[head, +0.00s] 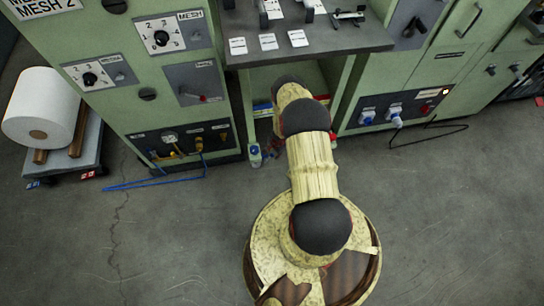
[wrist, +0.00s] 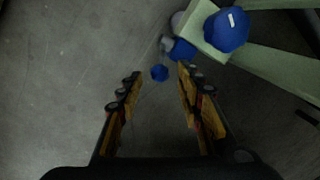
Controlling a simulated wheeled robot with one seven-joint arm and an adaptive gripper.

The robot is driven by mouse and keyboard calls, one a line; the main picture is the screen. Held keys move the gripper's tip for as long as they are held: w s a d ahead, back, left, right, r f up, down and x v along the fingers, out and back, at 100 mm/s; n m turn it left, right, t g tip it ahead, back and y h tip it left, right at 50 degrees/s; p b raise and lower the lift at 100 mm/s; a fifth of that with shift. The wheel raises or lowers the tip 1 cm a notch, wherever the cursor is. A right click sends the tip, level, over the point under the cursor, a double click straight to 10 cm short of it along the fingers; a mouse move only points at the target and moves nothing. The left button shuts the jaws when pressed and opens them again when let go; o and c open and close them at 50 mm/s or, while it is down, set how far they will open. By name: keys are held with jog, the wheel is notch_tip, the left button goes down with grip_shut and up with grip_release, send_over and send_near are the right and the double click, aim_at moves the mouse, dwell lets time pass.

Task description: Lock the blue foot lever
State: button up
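My gripper (wrist: 159,78) is open and empty in the wrist view, with one finger on each side.
A larger blue cap (wrist: 228,29) sits on the green frame (wrist: 262,60) at the upper right. A green bench with a dark top (head: 340,42) overhangs the area between cabinets. A blue hose (head: 160,183) lies left. Floor at left in the wrist view is clear.

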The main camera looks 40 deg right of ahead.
aim_at(273, 154)
jog(key=shift+w+f+b, duration=0.15)
jog(key=shift+f+b, duration=0.25)
jog(key=shift+f, duration=0.5)
jog(key=shift+w+f+b, duration=0.15)
jog(key=shift+f+b, duration=0.2)
jog(key=shift+f, duration=0.55)
grip_shut()
